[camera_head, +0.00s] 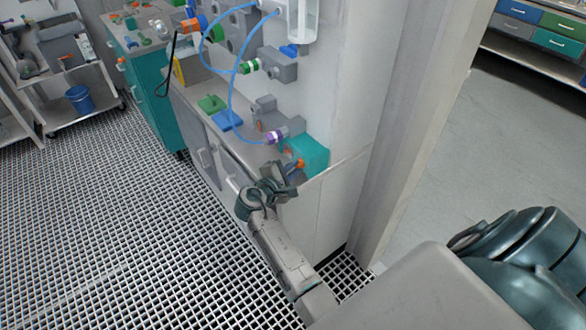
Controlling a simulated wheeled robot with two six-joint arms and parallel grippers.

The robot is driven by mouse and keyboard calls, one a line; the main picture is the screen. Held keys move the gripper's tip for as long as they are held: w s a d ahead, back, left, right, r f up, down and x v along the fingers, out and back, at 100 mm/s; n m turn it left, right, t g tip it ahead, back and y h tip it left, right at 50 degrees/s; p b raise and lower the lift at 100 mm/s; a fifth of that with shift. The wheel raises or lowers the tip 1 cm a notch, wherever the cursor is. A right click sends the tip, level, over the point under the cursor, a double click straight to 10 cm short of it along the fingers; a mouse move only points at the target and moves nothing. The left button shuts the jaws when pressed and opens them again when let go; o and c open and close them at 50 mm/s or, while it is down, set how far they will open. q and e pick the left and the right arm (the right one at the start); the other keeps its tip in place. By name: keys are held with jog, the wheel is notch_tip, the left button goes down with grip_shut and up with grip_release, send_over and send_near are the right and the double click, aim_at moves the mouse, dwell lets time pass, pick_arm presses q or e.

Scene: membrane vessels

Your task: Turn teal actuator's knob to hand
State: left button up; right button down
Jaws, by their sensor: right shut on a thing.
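The teal actuator (314,153) is a box at the right end of the grey counter, against the wall. Its small orange knob (299,163) faces left and is partly covered by my gripper. My right gripper (292,168) reaches up from below, in front of the counter edge, and is shut on the knob. The fingertips are small and partly hidden, so the knob's angle is hard to tell. My left gripper is not in view.
A grey fitting with a purple ring (276,136) and a blue hose sits just left of the actuator. A blue block (227,121) and a green block (211,103) lie farther left on the counter. A wall pillar (405,120) stands at the right. The grid floor (110,230) is clear.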

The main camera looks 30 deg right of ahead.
jog(key=shift+r+p, duration=0.15)
jog(key=shift+p, duration=0.15)
jog(key=n+g+p, duration=0.1)
jog(key=p, duration=0.3)
jog(key=shift+w+r+n, duration=0.1)
jog(key=shift+r+n, duration=0.2)
jog(key=shift+r, duration=0.1)
jog(key=n+p, duration=0.1)
jog(key=p, duration=0.2)
jog(key=n+g+p, duration=0.1)
jog(key=p, duration=0.2)
jog(key=shift+w+n+g+y, duration=0.2)
jog(key=shift+n+g+y, duration=0.1)
jog(key=shift+n, duration=0.1)
jog(key=shift+w+d+f+n+g+p, duration=0.1)
jog(key=shift+f+n+g+p, duration=0.15)
jog(key=shift+n+g+p, duration=0.8)
jog(key=shift+t+p, duration=0.25)
jog(key=shift+p, duration=0.1)
jog(key=c, duration=1.6)
grip_release()
jog(key=shift+o, duration=0.6)
jog(key=shift+f, duration=0.15)
